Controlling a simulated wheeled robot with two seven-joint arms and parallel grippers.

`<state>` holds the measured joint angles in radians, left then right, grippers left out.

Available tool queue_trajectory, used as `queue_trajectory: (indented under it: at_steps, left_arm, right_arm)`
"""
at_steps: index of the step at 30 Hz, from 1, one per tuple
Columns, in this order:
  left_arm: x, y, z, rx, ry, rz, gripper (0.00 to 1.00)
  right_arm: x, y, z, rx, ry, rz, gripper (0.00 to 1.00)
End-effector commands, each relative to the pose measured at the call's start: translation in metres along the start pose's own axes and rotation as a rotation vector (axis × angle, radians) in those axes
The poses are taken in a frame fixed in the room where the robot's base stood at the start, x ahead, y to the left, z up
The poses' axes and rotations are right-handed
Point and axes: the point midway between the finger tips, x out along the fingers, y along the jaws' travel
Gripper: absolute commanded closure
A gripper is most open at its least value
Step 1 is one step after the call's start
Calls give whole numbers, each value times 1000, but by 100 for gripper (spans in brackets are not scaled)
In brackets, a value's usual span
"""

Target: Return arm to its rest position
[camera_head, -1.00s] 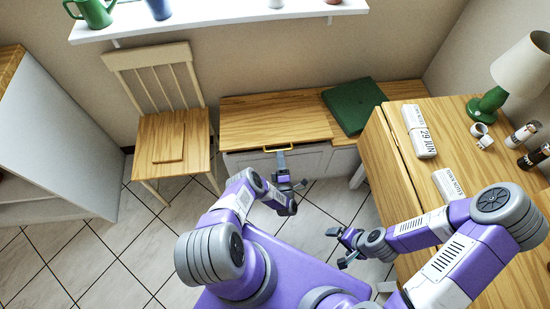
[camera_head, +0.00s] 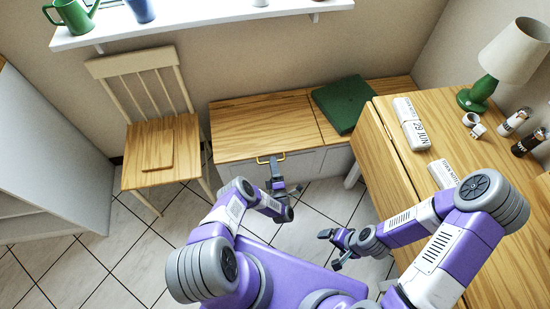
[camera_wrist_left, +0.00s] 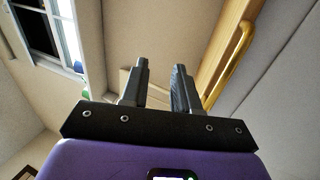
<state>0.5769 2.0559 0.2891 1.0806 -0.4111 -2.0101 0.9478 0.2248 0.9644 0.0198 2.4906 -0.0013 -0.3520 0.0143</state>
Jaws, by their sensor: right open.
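My left gripper (camera_head: 285,178) hangs low in front of the wooden bench, close to a yellow handle (camera_head: 270,158) on the bench's pale front. Its two fingers stand apart with nothing between them in the left wrist view (camera_wrist_left: 161,68). There the yellow handle (camera_wrist_left: 232,65) lies to the right of the fingers, outside them. My right gripper (camera_head: 334,250) is open and empty, low beside the wooden table, with its arm bent over the table's edge.
The bench (camera_head: 255,125) bears a green box (camera_head: 345,103). A chair (camera_head: 160,150) stands to its left. The table (camera_head: 395,150) at right carries a lamp (camera_head: 505,55), a mug (camera_head: 477,130) and white packages (camera_head: 411,123). Tiled floor (camera_head: 120,250) is free at lower left.

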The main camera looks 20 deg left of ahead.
Motion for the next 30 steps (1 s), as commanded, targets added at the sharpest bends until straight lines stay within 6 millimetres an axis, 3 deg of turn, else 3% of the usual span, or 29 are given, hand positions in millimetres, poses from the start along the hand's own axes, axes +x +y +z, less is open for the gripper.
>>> queue_trajectory:
  at_steps: [11, 15, 19, 22, 25, 30]
  left_arm:
    - [7, 2, 8, 17, -38, -37, 70]
    - [25, 7, 40, 100, -206, -184, 70]
    - [24, 18, 75, 245, -470, -376, 70]
    - [7, 31, 90, 373, -691, -509, 70]
    - [-22, 52, 91, 501, -922, -630, 70]
    - [-88, 106, 60, 697, -1321, -812, 70]
  right_arm:
    - [-3, -1, 0, 0, 0, 0, 4]
    - [-12, -5, 1, 0, 0, 0, 4]
    - [-24, -9, 1, 0, 0, 0, 4]
    - [-33, -12, 1, 0, 0, 0, 4]
    - [-41, -15, 2, 0, 0, 0, 4]
    - [-55, -21, 2, 0, 0, 0, 4]
